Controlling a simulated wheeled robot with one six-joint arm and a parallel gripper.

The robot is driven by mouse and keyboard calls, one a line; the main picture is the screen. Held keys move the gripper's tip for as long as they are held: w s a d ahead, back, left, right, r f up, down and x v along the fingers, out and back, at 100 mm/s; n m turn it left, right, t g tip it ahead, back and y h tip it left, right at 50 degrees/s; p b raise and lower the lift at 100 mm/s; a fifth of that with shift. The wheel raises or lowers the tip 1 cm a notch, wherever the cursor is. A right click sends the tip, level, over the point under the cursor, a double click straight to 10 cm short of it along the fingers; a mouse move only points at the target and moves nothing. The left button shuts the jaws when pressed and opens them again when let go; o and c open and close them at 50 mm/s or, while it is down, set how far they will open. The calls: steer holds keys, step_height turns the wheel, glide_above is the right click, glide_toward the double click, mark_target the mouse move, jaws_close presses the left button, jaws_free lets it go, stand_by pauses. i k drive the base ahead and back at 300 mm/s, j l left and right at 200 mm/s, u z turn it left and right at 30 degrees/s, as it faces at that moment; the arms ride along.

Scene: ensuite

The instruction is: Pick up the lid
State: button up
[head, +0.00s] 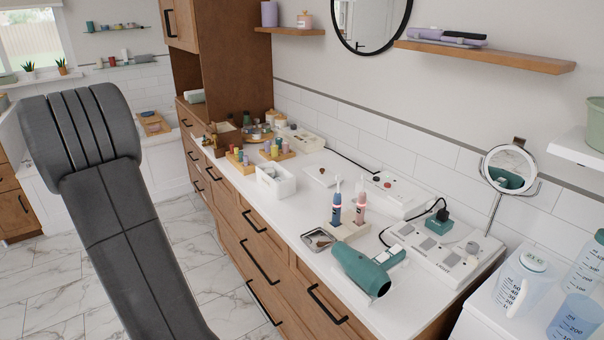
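A flat white square piece with a small dark knob (321,175), which looks like the lid, lies on the white counter near its middle. An open white box (275,183) stands just left of it, apart from it. I cannot tell for certain whether the piece belongs to this box. My dark grey arm fills the left of the head view, out over the floor and away from the counter. My gripper is not in view.
A green hair dryer (362,268), two electric toothbrushes (348,207) in a holder, and a small tray (318,239) stand nearer. Coloured bottles (274,150) stand behind the box. Power strips (432,255) lie at right. A round mirror (508,168) stands by the wall.

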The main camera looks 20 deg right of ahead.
mark_target(326, 176)
steer(key=i, duration=0.75)
steer(key=i+j+z, duration=0.1)
steer(key=i, duration=0.65)
steer(key=z, duration=0.45)
steer(key=i+j+z, duration=0.1)
steer(key=z, duration=0.35)
steer(key=i+z, duration=0.1)
steer(key=z, duration=1.6)
